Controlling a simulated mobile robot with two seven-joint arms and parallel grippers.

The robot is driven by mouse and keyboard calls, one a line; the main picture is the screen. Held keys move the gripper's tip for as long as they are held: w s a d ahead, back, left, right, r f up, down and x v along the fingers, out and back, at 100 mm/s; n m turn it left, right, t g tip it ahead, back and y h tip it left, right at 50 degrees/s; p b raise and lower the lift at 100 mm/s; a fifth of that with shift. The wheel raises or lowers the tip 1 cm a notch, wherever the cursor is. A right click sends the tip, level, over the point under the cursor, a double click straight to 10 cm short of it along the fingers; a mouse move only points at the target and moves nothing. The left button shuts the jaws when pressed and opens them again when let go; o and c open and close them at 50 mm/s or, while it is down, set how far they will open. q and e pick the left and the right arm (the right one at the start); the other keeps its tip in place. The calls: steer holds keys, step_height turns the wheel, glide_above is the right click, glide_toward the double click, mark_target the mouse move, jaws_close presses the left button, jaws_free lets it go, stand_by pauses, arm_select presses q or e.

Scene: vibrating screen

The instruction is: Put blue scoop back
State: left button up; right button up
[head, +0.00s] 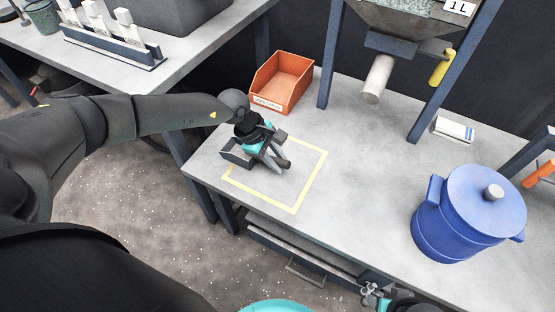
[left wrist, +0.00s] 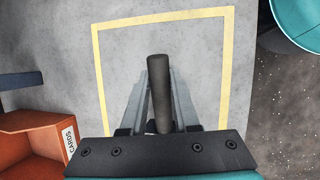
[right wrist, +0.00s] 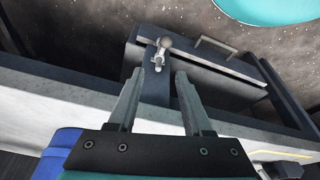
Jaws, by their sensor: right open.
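The scoop shows in the head view as a grey-blue pan (head: 235,156) with a dark handle (head: 284,163), at the yellow taped outline (head: 312,178) on the bench. My left gripper (head: 270,152) is over it, with its fingers close around the handle. In the left wrist view the dark round handle (left wrist: 159,90) lies between the two fingers, which are shut on it. The pan is hidden there. I cannot tell whether the scoop touches the bench. My right gripper (right wrist: 156,82) is open and empty beside the bench's front edge, near a small metal fitting (right wrist: 161,52).
An orange bin (head: 283,82) stands behind the outline. A blue lidded pot (head: 468,215) is at the right. A hopper frame (head: 436,88) with a spout (head: 376,80) rises at the back. A drawer (head: 305,258) sits under the bench. The middle of the bench is clear.

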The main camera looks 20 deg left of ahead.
arm_select(q)
steer(key=o, duration=0.4)
steer(key=shift+o, duration=0.2)
steer(key=shift+r, duration=0.25)
steer(key=p+v, duration=0.4)
steer(key=v, duration=0.7)
steer(key=shift+a+r+p, duration=0.2)
steer(key=shift+r+p, duration=0.1)
arm_select(e)
steer(key=s+d+f+g, duration=0.1)
steer(key=s+f, duration=0.3)
steer(key=f, duration=0.4)
steer(key=shift+s+d+f, duration=0.2)
steer(key=shift+d+f, duration=0.1)
steer(key=shift+d, duration=0.15)
arm_select(q)
steer(key=shift+s, duration=0.15)
